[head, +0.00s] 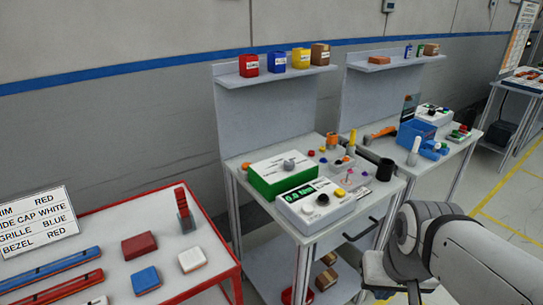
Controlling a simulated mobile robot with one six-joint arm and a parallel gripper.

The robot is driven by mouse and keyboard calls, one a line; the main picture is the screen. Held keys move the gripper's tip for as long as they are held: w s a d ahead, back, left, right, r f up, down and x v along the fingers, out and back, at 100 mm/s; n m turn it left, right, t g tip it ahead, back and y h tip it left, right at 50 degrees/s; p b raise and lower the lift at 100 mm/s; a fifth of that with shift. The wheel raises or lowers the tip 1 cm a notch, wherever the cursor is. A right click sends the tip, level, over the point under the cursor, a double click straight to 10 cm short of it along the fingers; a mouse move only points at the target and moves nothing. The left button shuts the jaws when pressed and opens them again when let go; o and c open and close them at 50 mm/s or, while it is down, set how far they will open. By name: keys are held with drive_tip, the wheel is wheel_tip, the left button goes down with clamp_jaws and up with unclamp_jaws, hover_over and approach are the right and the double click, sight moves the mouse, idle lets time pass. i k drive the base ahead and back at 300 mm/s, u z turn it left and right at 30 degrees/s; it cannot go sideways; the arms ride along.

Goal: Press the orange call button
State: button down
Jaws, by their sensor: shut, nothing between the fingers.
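Several small coloured knobs or buttons stand on the middle workbench (375,192), behind and beside two instrument boxes. My arm (440,245) enters at the lower right, in front of the bench and apart from these buttons. I cannot make out gripper fingers in this view.
A green-and-white box (283,174) and a white box with a display (318,203) fill the bench front. A dark cylinder (385,167) stands at its right. A red-edged table (100,232) with coloured parts is at the left. A second bench holds a blue bin (416,131).

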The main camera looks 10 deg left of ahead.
sight(245, 165)
drive_tip(key=z, duration=0.1)
drive_tip(key=k, duration=0.15)
drive_tip(key=u, duration=0.25)
drive_tip(key=i, duration=1)
